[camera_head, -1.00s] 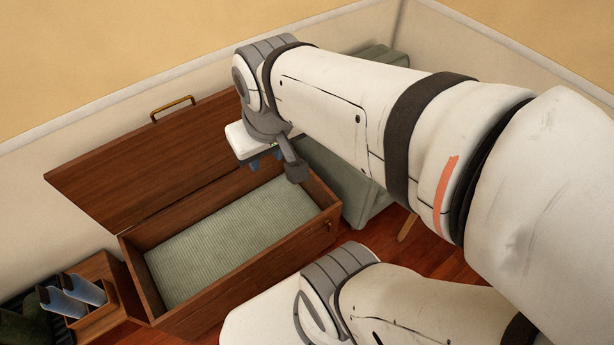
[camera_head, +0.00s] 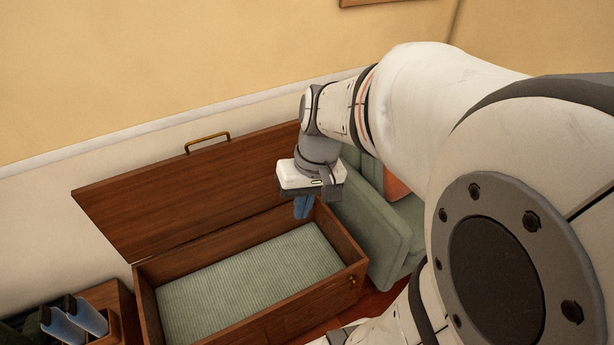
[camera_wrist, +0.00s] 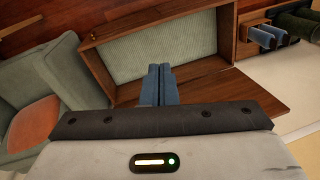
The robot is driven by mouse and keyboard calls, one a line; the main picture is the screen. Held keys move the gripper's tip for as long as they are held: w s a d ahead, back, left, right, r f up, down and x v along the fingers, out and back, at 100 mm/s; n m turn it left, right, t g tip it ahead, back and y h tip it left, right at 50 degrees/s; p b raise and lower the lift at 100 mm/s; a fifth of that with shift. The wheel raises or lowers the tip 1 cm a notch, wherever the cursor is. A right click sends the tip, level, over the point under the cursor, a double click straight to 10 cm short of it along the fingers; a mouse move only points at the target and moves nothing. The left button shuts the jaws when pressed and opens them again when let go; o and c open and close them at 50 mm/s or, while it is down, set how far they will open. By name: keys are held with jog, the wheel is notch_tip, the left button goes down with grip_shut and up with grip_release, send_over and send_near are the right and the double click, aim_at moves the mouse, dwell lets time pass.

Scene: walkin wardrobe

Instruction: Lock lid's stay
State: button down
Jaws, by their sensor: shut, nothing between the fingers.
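A wooden chest (camera_head: 256,325) stands open, with a ribbed green lining (camera_head: 250,280) on its floor. Its lid (camera_head: 190,190) is raised and leans back toward the wall, with a brass handle (camera_head: 207,142) on its top edge. My gripper (camera_head: 302,207) hangs near the right end of the lid, over the chest's back right corner. Its blue fingers (camera_wrist: 158,84) are shut together and empty. The wrist view also shows the chest (camera_wrist: 100,75) and part of the lid (camera_wrist: 240,92). The stay cannot be made out; my gripper and wrist may hide it.
A green armchair (camera_head: 385,235) with an orange cushion (camera_head: 395,187) stands close on the chest's right. A wooden box (camera_head: 118,305) with blue-grey items (camera_head: 88,315) is on the left. The wall (camera_head: 60,215) is close behind the lid.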

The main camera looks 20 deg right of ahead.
jog(key=w+d+f+m+y+b, duration=0.1)
jog(key=w+d+f+y+b, duration=0.15)
jog(key=f, duration=0.45)
jog(key=w+d+f+m+y+b, duration=0.1)
jog(key=w+d+f+b, duration=0.1)
jog(key=d+f+b, duration=0.3)
jog(key=w+d+f+m+y+b, duration=0.1)
jog(key=w+f+y+b, duration=0.15)
jog(key=f, duration=0.55)
jog(key=m+t+y+b, duration=0.45)
jog(key=t+b, duration=0.45)
jog(key=b, duration=0.6)
send_over(352, 283)
jog(key=s+d, duration=0.3)
jog(key=s, duration=0.1)
notch_tip(352, 283, down, 32)
jog(key=s+d+f+m+t+h+b, duration=0.2)
jog(key=f, duration=0.5)
jog(key=s+d+f+m+t+h+b, duration=0.1)
jog(key=s+d+f+t+h+b, duration=0.1)
jog(key=f, duration=0.4)
jog(key=s+d+f+m+t+h+b, duration=0.2)
jog(key=s+d+f+t+b, duration=0.1)
jog(key=f, duration=0.4)
jog(key=shift+s+d+f+m+h, duration=0.3)
jog(key=shift+s+d+m+h, duration=0.05)
jog(key=shift+d, duration=0.15)
jog(key=shift+w, duration=0.1)
